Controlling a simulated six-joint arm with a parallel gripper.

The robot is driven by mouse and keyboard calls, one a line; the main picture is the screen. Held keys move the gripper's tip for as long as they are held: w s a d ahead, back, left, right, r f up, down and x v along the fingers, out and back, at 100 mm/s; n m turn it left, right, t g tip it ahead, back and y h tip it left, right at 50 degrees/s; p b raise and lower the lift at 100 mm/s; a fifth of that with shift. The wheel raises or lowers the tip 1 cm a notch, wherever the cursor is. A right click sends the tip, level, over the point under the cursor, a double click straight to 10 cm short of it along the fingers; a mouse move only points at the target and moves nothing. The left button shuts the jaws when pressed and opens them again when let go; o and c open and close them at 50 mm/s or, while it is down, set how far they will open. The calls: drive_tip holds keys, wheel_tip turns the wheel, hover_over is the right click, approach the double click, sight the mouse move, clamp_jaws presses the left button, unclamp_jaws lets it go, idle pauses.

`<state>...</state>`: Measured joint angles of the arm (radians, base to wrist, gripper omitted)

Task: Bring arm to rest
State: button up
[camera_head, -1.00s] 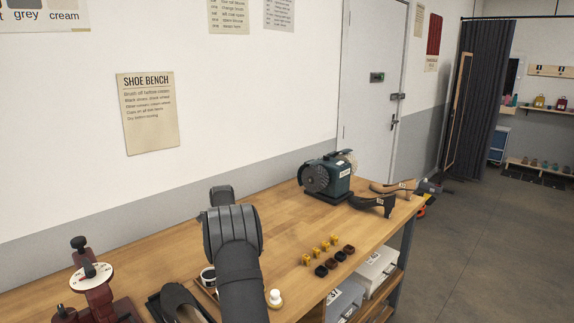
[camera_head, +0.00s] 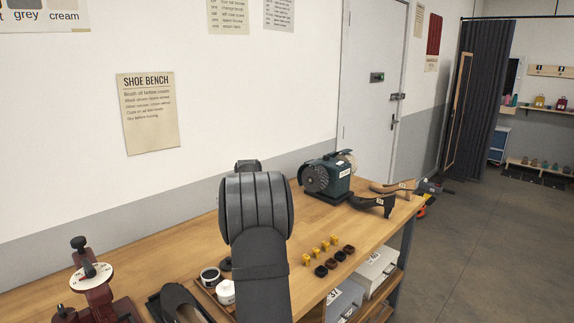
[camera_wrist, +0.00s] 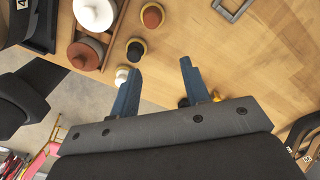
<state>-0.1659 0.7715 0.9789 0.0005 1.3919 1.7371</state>
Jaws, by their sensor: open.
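My arm (camera_head: 256,225) rises over the workbench (camera_head: 165,250) in the head view, and it hides my gripper there. In the wrist view my gripper (camera_wrist: 160,67) shows two blue fingers spread apart with nothing between them. The fingers are above the wooden bench top (camera_wrist: 225,60). A small round white-topped item (camera_wrist: 122,76) appears beside the left finger; I cannot tell the gap between them.
A wooden tray with a white jar (camera_head: 226,292) and a dark-lidded jar (camera_head: 210,276) stands left of my arm. Dark shoes (camera_head: 180,303) and a red dial device (camera_head: 92,285) are farther left. A green motor (camera_head: 327,177) stands behind, right. Small yellow and dark blocks (camera_head: 333,258) lie right.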

drive_tip(key=s+a+r, duration=0.2)
drive_tip(key=s+a, duration=0.1)
drive_tip(key=s, duration=0.2)
drive_tip(key=a+f, duration=0.2)
drive_tip(key=a, duration=0.1)
drive_tip(key=w+a+f, duration=0.1)
drive_tip(key=a+f, duration=0.2)
drive_tip(key=a, duration=0.1)
drive_tip(key=w+a+f, duration=0.1)
drive_tip(key=a+f, duration=0.1)
drive_tip(key=a, duration=0.2)
drive_tip(key=shift+w+f, duration=0.15)
drive_tip(key=shift+f, duration=0.05)
wheel_tip(320, 180, down, 2)
drive_tip(key=shift+d+f, duration=0.1)
drive_tip(key=shift+f, duration=0.65)
drive_tip(key=shift+o, duration=0.5)
